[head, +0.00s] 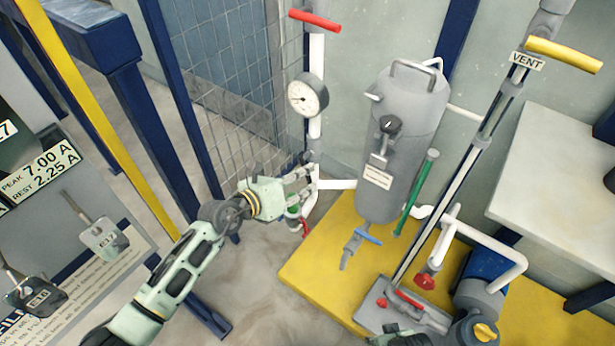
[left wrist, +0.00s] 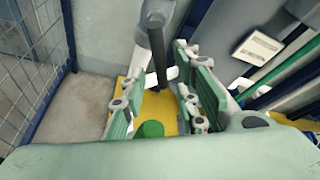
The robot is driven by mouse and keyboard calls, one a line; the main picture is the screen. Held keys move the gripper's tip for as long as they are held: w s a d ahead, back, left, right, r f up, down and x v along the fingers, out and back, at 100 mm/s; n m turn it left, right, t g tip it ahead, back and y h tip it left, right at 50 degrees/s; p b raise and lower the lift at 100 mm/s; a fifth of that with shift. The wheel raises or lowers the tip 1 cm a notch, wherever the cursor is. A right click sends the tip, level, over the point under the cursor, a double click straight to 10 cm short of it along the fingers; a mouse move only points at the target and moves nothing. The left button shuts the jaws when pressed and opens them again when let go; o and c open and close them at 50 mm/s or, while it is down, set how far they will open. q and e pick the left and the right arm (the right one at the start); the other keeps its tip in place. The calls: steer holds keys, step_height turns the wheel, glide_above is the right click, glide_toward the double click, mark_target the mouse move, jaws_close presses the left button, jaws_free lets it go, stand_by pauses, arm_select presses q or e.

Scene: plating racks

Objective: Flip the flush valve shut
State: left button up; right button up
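No label reading "flush" is legible, so I cannot tell which valve is the flush valve. My left gripper (head: 303,184) is at the white vertical pipe below the round gauge. A small green-topped fitting (head: 293,211) and a red handle (head: 305,228) sit just below it. In the left wrist view my left gripper (left wrist: 160,100) has its green-padded fingers spread apart. A dark upright bar (left wrist: 157,55) and a green round knob (left wrist: 151,129) show between them; contact cannot be told. Part of my right gripper (head: 402,338) shows at the bottom edge, its fingers mostly cut off.
A grey tank (head: 395,150) with a blue lever (head: 368,236) stands over the yellow plinth (head: 320,265). A green bar (head: 418,190), a yellow lever (head: 563,54) by the VENT sign and a red top lever (head: 315,20) are nearby. Mesh fencing (head: 235,130) stands behind.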

mark_target(307, 178)
arm_select(q)
steer(key=shift+b+x, duration=0.3)
steer(key=shift+x, duration=1.2)
arm_select(e)
steer(key=shift+w+a+r, duration=0.1)
steer(key=shift+w+r, duration=0.25)
steer(key=shift+r, duration=0.4)
steer(key=shift+w+r, duration=0.3)
steer(key=shift+r, duration=0.45)
arm_select(q)
steer(key=shift+c, duration=0.4)
jaws_close()
